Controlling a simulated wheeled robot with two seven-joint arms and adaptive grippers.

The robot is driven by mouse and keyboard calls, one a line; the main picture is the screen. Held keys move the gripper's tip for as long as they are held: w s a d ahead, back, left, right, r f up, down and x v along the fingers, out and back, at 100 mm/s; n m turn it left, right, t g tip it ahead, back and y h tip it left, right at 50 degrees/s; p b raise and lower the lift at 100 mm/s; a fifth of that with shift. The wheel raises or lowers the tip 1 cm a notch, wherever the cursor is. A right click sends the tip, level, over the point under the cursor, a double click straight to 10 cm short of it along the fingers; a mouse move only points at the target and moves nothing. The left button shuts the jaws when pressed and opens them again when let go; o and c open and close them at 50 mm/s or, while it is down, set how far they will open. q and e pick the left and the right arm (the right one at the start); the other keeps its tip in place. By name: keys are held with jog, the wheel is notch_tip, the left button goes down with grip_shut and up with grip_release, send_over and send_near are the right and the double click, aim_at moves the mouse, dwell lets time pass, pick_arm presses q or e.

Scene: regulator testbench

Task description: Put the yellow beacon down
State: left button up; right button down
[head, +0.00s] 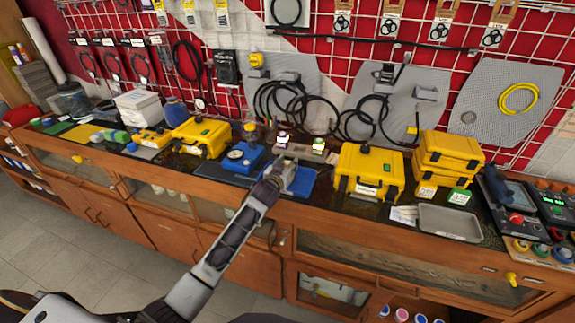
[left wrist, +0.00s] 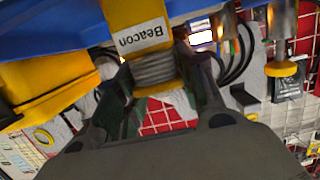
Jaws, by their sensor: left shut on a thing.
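My left gripper (head: 284,170) reaches over the blue board (head: 302,184) in the middle of the bench. In the left wrist view its two fingers (left wrist: 154,88) are shut on the yellow beacon (left wrist: 130,14), around its grey ribbed part. The beacon carries a white label reading "Beacon". Blue fills the picture behind the beacon's labelled end; I cannot tell whether they touch. In the head view the gripper hides most or all of the beacon. My right gripper is in neither view.
A blue regulator unit (head: 242,158) stands just left of the gripper. A yellow case (head: 368,172) stands to the right, with stacked yellow cases (head: 447,156) beyond. Another yellow case (head: 201,138) is at left. A grey tray (head: 449,221) lies near the front edge. Hoses hang behind.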

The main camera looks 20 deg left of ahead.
pick_arm(q)
jog(key=o, duration=1.1)
jog(key=shift+f, duration=0.1)
jog(key=shift+s+a+r, duration=0.1)
jog(key=shift+s+r, duration=0.35)
jog(key=shift+s, duration=1.5)
jog(key=shift+s+a+r, duration=0.1)
jog(key=shift+s+r, duration=0.35)
jog(key=shift+s, duration=1.5)
jog(key=shift+s+r, duration=0.45)
jog(key=shift+s, duration=1.5)
